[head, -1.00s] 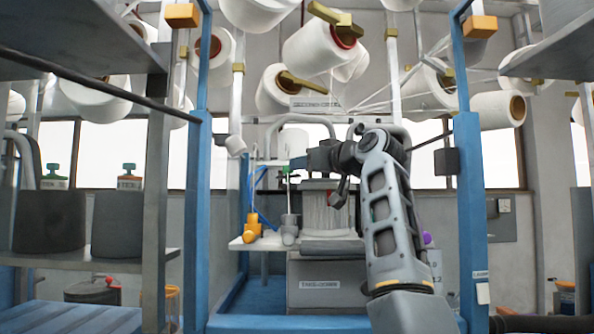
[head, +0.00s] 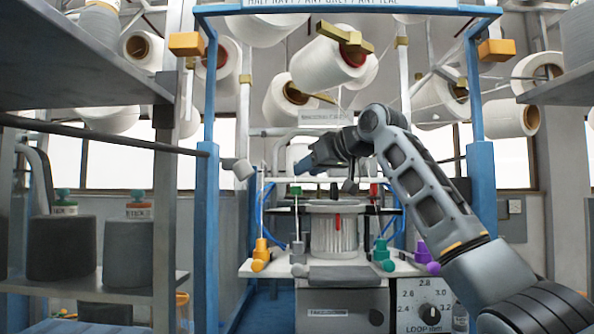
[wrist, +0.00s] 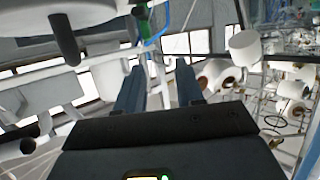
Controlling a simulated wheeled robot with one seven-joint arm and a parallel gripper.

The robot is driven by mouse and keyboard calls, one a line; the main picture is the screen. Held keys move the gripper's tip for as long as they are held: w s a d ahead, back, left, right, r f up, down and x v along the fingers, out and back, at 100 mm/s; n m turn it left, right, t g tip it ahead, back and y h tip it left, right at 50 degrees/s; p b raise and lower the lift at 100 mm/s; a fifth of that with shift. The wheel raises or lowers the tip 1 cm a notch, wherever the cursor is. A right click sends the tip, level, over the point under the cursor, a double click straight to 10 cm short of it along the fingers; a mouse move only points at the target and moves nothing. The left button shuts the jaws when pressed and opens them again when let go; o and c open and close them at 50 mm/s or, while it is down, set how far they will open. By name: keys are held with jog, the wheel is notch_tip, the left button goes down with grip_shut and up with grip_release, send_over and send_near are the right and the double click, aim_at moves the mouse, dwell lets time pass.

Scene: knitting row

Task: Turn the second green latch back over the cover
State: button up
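I cannot tell which is the second latch, or how either is turned. Between them is the pale ribbed cylinder (head: 333,238) with a light round top (head: 337,207); whether this is the cover is unclear. My gripper (head: 300,167) is above and beside the left green piece, apparently apart from it. In the wrist view my gripper (wrist: 160,78) has two dark fingers apart, with nothing held between. A green piece (wrist: 145,22) shows beyond them.
The white table (head: 410,268) carries orange, grey, green and purple fittings. Blue posts (head: 205,190) (head: 481,185) flank the bay. Yarn cones (head: 325,62) hang overhead. A left shelf (head: 100,285) holds dark spools. A loop dial (head: 429,313) is below.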

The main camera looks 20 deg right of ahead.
aim_at(296, 196)
jog(key=shift+g+h, duration=0.3)
jog(key=shift+g, duration=0.1)
jog(key=shift+d+f+p+x, duration=0.2)
jog(key=shift+p+x, duration=0.35)
jog(key=shift+x, duration=0.8)
jog(key=shift+d+f+p+x, duration=0.2)
jog(key=shift+p+x, duration=0.3)
jog(key=shift+x, duration=0.85)
jog(key=shift+d+f+p+x, duration=0.2)
jog(key=shift+p+x, duration=0.35)
jog(key=shift+x, duration=0.8)
grip_shut()
